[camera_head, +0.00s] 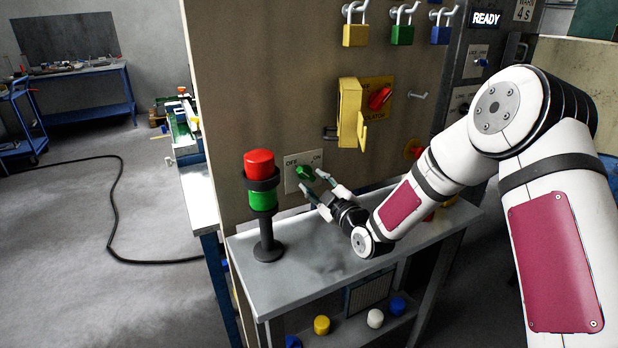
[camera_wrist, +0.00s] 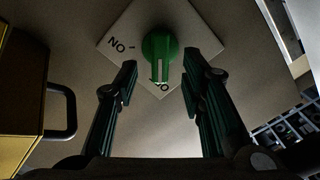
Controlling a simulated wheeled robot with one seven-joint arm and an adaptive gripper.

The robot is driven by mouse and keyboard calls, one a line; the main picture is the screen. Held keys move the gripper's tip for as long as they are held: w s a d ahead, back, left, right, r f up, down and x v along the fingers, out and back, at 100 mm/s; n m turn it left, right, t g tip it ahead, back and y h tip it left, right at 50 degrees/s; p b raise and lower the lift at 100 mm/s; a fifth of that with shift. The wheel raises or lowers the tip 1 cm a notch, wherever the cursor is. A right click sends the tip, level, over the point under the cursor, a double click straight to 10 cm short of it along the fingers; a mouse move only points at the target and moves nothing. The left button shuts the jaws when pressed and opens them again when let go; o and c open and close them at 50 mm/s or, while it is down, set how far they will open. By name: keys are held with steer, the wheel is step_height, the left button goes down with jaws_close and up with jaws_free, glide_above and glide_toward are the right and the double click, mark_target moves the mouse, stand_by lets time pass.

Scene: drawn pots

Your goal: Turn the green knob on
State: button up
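The green knob (camera_head: 305,173) sits on a pale plate (camera_head: 291,182) marked OFF at left and ON at right, on the brown panel. In the wrist view the knob (camera_wrist: 159,47) is between my fingertips, with the plate (camera_wrist: 190,22) behind it. Its white pointer line aims down in that view, towards the partly hidden label, not the one reading "NO" upside down. My gripper (camera_head: 315,182) is open in front of the knob, also in the wrist view (camera_wrist: 160,77). A gap shows on each side; I see no contact.
A red and green signal lamp (camera_head: 262,195) stands on the grey shelf (camera_head: 300,275) left of my gripper. A yellow hinged cover (camera_head: 349,112) and red rotary switch (camera_head: 380,97) are above. Several padlocks (camera_head: 402,35) hang higher up. The yellow cover (camera_wrist: 22,90) shows left in the wrist view.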

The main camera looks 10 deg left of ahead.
mark_target(308, 176)
steer(key=shift+x, duration=2.15)
jaws_close()
